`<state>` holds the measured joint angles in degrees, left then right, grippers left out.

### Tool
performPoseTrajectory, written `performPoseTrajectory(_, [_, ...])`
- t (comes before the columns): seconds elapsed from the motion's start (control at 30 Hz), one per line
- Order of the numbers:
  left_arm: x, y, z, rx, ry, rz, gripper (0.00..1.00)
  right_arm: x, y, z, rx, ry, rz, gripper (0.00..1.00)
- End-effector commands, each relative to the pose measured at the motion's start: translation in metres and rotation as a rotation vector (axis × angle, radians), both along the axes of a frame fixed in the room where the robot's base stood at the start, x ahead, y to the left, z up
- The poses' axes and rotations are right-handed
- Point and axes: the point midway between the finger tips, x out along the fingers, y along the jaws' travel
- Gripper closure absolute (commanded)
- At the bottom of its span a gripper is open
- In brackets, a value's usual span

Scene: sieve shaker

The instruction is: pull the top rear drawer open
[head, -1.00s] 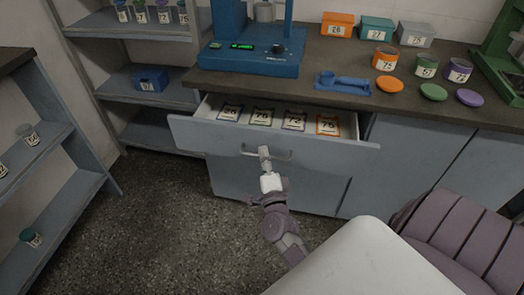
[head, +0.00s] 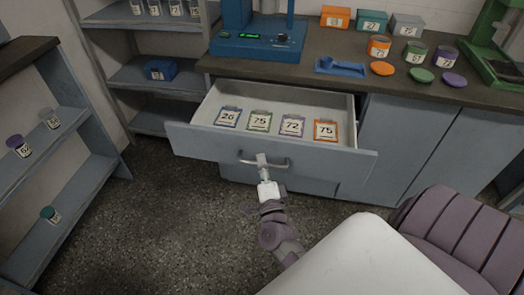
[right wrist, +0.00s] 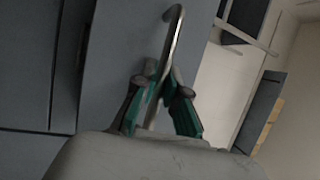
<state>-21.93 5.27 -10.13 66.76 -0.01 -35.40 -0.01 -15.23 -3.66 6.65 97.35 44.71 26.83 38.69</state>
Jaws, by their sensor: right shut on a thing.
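The top drawer (head: 330,160) under the counter is pulled well out, and its inside shows. Several number cards lie in it, among them an orange-edged card (head: 325,130) marked 75. The drawer's bar handle (head: 283,162) is on the middle of its front. My right gripper (head: 262,162) is shut on this handle. In the right wrist view the green-sided fingers of the right gripper (right wrist: 160,95) close around the metal handle (right wrist: 174,45). My left gripper is not in view.
A blue machine (head: 258,40), a blue holder (head: 342,67), jars and lids stand on the counter (head: 310,62) above. Shelves with small jars stand at the left. The speckled floor (head: 180,225) before the drawer is clear.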

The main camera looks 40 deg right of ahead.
Motion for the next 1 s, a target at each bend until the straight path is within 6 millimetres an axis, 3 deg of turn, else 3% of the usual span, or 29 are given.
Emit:
performPoseTrajectory(0.2, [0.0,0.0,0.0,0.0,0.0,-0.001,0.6,0.0,0.001,0.0,0.002,0.0,0.001,1.0])
performPoseTrajectory(0.23, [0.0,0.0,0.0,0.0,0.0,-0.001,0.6,0.0,0.001,0.0,0.002,0.0,0.0,0.84])
performPoseTrajectory(0.37, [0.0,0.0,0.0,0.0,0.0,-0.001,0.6,0.0,0.0,0.0,0.002,0.0,0.0,0.63])
performPoseTrajectory(0.77, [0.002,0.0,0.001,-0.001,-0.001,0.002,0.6,-0.006,0.003,-0.002,0.001,0.0,0.0,0.63])
performPoseTrajectory(1.0, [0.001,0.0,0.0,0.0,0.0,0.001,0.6,-0.046,0.023,-0.011,0.003,0.003,0.0,0.63])
